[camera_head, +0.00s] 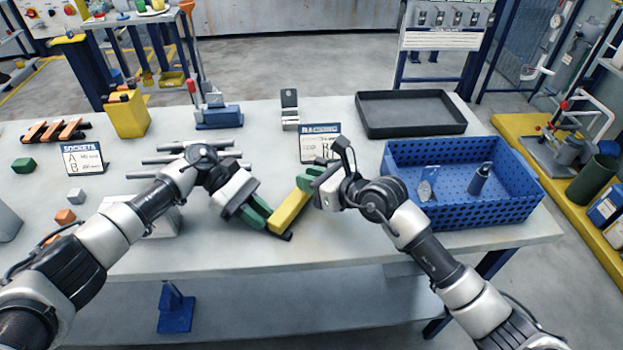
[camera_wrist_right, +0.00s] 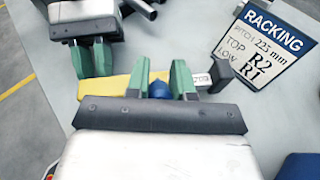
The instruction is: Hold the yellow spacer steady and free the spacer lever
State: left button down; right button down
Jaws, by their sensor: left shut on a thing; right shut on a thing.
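The yellow spacer (camera_head: 289,212) is a bar lying slantwise over the table, between my two grippers. My left gripper (camera_head: 268,219) has its green fingers shut on the spacer's lower end. In the right wrist view that gripper (camera_wrist_right: 91,72) is at the left end of the yellow bar (camera_wrist_right: 117,86). My right gripper (camera_head: 307,181) is at the upper end. In the wrist view its fingers (camera_wrist_right: 163,80) stand on both sides of a blue knob (camera_wrist_right: 158,90), which appears to be the spacer lever. A dark end piece (camera_wrist_right: 221,72) sticks out beyond them. The fingers partly hide the lever.
A RACKING sign (camera_head: 320,145) stands just behind the right gripper. A blue perforated crate (camera_head: 465,217) is to the right, a black tray (camera_head: 412,131) behind it. Grey rods (camera_head: 168,159) lie left of the left gripper. The table's front edge is close.

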pick_arm(q)
jog(key=shift+d+r, duration=0.1)
pick_arm(e)
jog(key=g+h, duration=0.1)
jog(key=h, duration=0.1)
jog(key=a+g, duration=0.1)
jog(key=shift+w+a+r+g+h, duration=0.1)
jog(key=shift+w+r+g+h, duration=0.2)
jog(key=shift+w+h, duration=0.1)
jog(key=shift+w+a+f+g+h, duration=0.1)
jog(key=shift+w+a+g+h, duration=0.15)
jog(key=shift+g+h, duration=0.3)
jog(key=shift+w+a+g+h, duration=0.1)
jog(key=shift+a+g+h, duration=0.2)
jog(key=shift+h, duration=0.35)
jog(key=shift+w+a+f+n+g+h, duration=0.15)
jog(key=shift+n+g+h, duration=0.15)
jog(key=shift+g+h, duration=0.35)
pick_arm(q)
jog(key=shift+w, duration=0.1)
pick_arm(e)
jog(key=c, duration=1)
grip_release()
jog(key=shift+w, duration=0.1)
jog(key=v, duration=1.2)
